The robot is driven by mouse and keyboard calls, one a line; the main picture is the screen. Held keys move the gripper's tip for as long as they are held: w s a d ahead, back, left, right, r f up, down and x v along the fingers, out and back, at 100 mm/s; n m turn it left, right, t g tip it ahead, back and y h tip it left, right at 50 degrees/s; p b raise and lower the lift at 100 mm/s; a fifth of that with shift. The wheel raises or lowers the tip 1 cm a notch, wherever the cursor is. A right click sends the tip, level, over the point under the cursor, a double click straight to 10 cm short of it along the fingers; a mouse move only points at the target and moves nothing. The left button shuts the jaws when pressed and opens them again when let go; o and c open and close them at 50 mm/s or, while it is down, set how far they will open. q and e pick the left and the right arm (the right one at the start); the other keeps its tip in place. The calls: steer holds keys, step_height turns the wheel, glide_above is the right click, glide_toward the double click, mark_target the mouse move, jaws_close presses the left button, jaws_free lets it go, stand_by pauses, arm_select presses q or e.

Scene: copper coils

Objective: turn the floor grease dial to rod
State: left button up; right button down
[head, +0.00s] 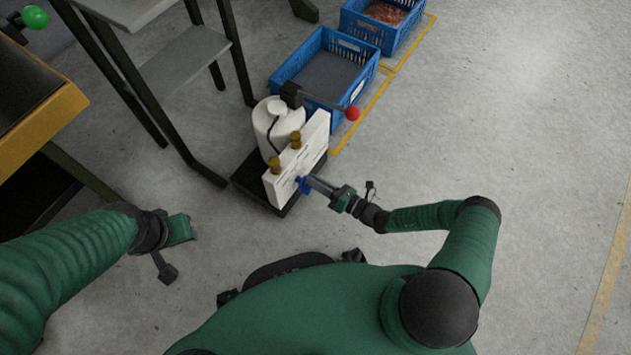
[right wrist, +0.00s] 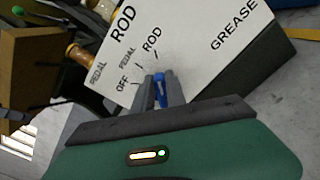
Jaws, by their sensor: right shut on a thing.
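The grease unit's white panel (head: 303,160) stands on a dark base on the floor in the head view. Its blue dial (head: 303,185) is low on the panel face. In the right wrist view, the panel (right wrist: 190,45) reads GREASE, with OFF, PEDAL and ROD marks around the blue dial (right wrist: 161,91). My right gripper (head: 309,183) is shut on the dial, one finger on each side. The dial's long axis points up in that view, roughly toward the small ROD mark; the fingers hide part of it. My left gripper (head: 182,228) is away from the unit at left; its jaws are unclear.
A white tank (head: 276,125) stands behind the panel, with two brass fittings (head: 274,164) and a red-knobbed lever (head: 352,114) nearby. Blue crates (head: 325,65) stand beyond. A dark-legged stand (head: 180,55) is at left. Floor to the right is clear.

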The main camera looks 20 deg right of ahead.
steer(key=shift+d, duration=0.2)
steer(key=c, duration=1.4)
jaws_free()
steer(key=shift+o, duration=0.2)
steer(key=shift+a, duration=0.1)
steer(key=p+v, duration=0.5)
steer(key=v, duration=1.2)
steer(key=shift+f, duration=0.15)
